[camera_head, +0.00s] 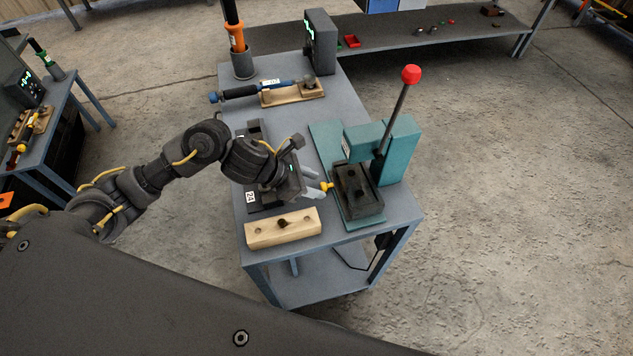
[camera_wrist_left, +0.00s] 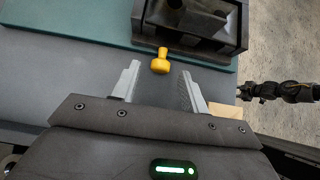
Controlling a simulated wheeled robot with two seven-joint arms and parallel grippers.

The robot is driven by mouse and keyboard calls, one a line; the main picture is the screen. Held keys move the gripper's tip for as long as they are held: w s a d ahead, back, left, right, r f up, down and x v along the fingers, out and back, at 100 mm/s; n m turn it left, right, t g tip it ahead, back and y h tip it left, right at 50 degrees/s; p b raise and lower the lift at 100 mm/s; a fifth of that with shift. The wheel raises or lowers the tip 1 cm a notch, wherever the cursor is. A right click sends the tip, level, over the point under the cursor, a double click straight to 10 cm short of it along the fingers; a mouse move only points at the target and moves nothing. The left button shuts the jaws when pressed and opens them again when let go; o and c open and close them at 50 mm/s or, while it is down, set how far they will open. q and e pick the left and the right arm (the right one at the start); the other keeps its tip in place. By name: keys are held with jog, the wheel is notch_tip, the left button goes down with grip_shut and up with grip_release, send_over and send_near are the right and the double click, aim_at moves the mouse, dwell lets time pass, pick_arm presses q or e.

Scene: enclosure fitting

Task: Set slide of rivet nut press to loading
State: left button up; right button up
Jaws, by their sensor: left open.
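The rivet nut press (camera_head: 398,150) is teal, with a red-knobbed lever (camera_head: 411,75), and stands at the right side of the grey table. Its dark slide block (camera_head: 357,192) sits at the front of the teal base and carries a yellow knob (camera_head: 326,186) on its left side. In the left wrist view the knob (camera_wrist_left: 160,64) sticks out from the dark block (camera_wrist_left: 205,22). My left gripper (camera_head: 315,183) is open and empty. Its fingers (camera_wrist_left: 160,88) point at the knob, which lies just ahead of and between the tips, apart from both. My right gripper is out of the head view.
A wooden block (camera_head: 283,229) with holes lies at the table's front left. A dark fixture (camera_head: 262,195) is partly hidden under my left gripper. Behind are a blue-handled tool on a wooden rest (camera_head: 292,93), an orange-handled tool in a holder (camera_head: 243,65) and a dark display box (camera_head: 320,42).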

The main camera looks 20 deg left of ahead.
pick_arm(q)
jog(key=shift+x, duration=0.75)
jog(key=shift+c, duration=0.4)
grip_shut()
